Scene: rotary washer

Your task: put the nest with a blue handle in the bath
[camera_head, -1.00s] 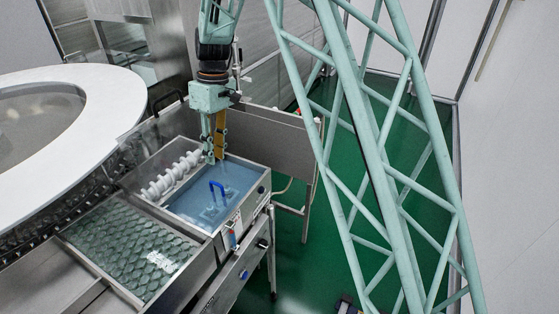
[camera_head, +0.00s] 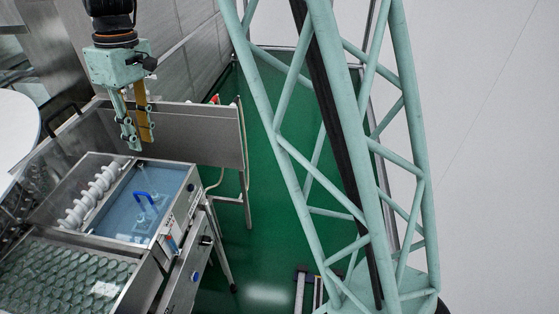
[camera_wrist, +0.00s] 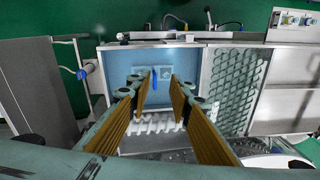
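The nest (camera_head: 145,203) with its blue handle (camera_head: 144,195) stands in the blue liquid of the bath (camera_head: 118,218). Its lower part shows dimly through the liquid, and the handle rises upright near the middle. In the wrist view the blue handle (camera_wrist: 153,84) appears between my fingertips, beyond them, with the bath's blue interior (camera_wrist: 180,62) around it. My gripper (camera_head: 140,147) is open and empty. It hangs above the far edge of the bath, apart from the handle. Its two yellow-lined fingers (camera_wrist: 158,88) stand well apart in the wrist view.
A row of white rollers (camera_head: 90,196) lies along the left side of the bath. A tray of several round glassy pieces (camera_head: 60,280) is in front of it. A metal panel (camera_head: 195,130) stands behind. Green floor (camera_head: 255,200) lies open to the right.

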